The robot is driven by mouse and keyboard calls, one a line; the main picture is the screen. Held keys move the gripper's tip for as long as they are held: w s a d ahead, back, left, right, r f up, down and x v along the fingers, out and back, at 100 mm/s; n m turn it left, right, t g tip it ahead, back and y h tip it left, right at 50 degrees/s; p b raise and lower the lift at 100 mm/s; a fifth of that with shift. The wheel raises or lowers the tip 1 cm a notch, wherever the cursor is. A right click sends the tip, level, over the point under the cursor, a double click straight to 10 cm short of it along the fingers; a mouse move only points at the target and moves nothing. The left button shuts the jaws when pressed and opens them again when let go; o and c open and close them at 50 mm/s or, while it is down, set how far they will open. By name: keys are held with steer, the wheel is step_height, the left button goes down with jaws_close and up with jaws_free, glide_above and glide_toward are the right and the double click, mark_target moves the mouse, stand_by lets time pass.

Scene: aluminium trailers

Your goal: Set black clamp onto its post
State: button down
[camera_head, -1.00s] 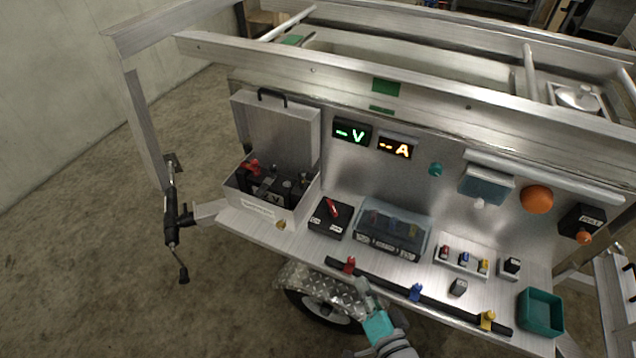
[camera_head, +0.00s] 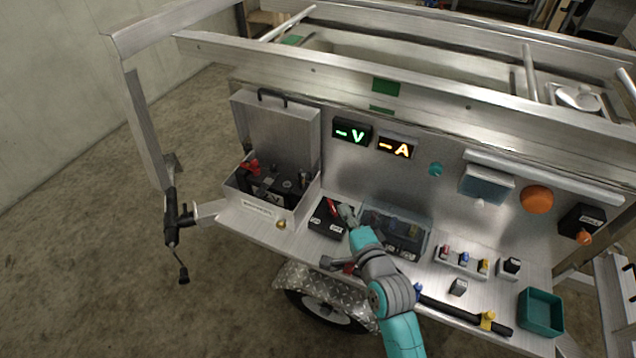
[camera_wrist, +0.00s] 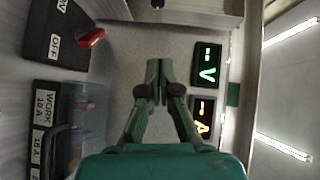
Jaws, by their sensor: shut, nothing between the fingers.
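The open metal battery box (camera_head: 262,208) stands at the left end of the shelf with its lid raised. Inside it are a red clamp (camera_head: 251,166) at the back left and dark parts around a battery (camera_head: 272,189). I cannot clearly tell the black clamp from these dark parts, or whether it sits on a post. My gripper (camera_head: 345,212) is shut and empty, to the right of the box, above the shelf beside the black switch box (camera_head: 322,222). Its closed fingers (camera_wrist: 158,72) also show in the wrist view. The battery box is not clearly visible there.
The switch box (camera_wrist: 55,40) reads OFF and has a red lever (camera_wrist: 92,37). A clear-lidded fuse case (camera_head: 405,247) stands right of my gripper. The green V display (camera_head: 351,132) and orange A display (camera_head: 397,147) are on the back panel. A teal bin (camera_head: 540,312) stands far right.

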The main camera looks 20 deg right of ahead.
steer(key=w+a+f, duration=0.1)
steer(key=w+a, duration=0.1)
steer(key=w, duration=1)
steer(key=shift+w+a+f, duration=0.25)
steer(key=shift+w+f, duration=0.05)
steer(key=shift+w, duration=0.1)
steer(key=shift+r, duration=0.1)
